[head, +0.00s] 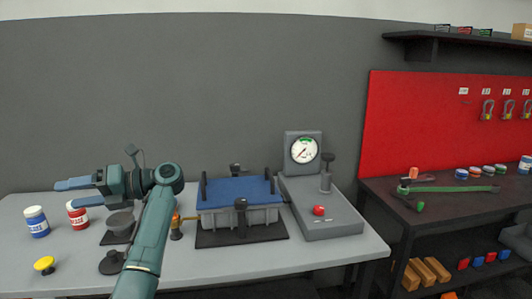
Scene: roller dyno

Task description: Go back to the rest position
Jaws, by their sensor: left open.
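My left arm rises from the bottom of the head view and bends to the left at its wrist. My left gripper (70,193) points left above the left part of the grey table (190,285). Its two blue-grey fingers are apart, with nothing seen between them. In the picture it lies just above a blue jar (36,222) and overlaps a red jar (77,216), both with white lids. I cannot tell how high it is over the table. My right gripper is not in view.
A blue-topped grey box (238,205) is clamped on a dark base at mid-table. A gauge unit (318,195) with a red button stands to its right. A yellow knob (44,264) lies front left. A dark bench (440,205) with tools and a red panel (430,125) are at right.

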